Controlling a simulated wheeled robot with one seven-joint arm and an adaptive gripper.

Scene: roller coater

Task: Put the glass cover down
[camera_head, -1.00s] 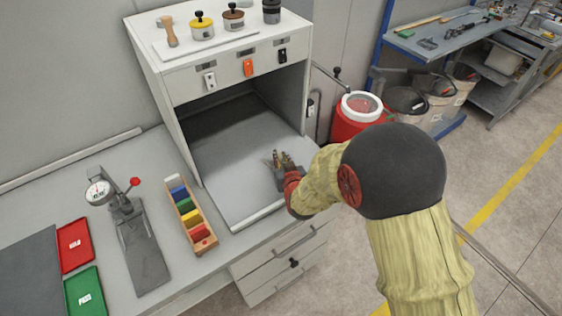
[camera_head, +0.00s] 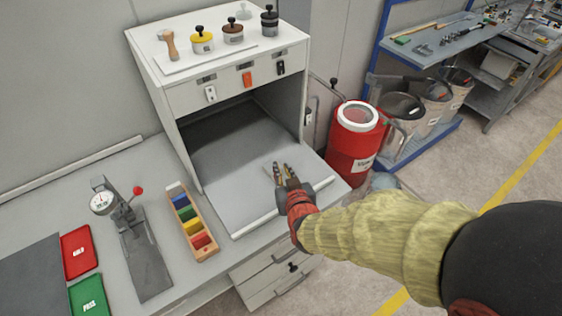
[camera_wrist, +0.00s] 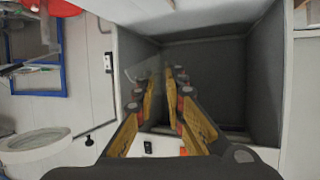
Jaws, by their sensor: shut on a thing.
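My gripper (camera_head: 280,175) is in front of the white cabinet's open bay, above its pull-out grey tray (camera_head: 225,195). Its jaws are shut on a see-through thing, which I take to be the glass cover (camera_wrist: 140,76). Only faint clear edges of it show at the fingertips in the wrist view, where the gripper (camera_wrist: 160,82) points into the dark bay. In the head view the cover can hardly be made out, and I cannot tell whether it touches the tray.
The cabinet top (camera_head: 165,62) holds yellow, brown and dark knobbed pots and a wooden-handled tool. A block rack (camera_head: 192,222) and a dial gauge stand (camera_head: 140,245) are on the bench to the left. A red drum (camera_head: 353,145) stands right of the cabinet. The bay looks empty.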

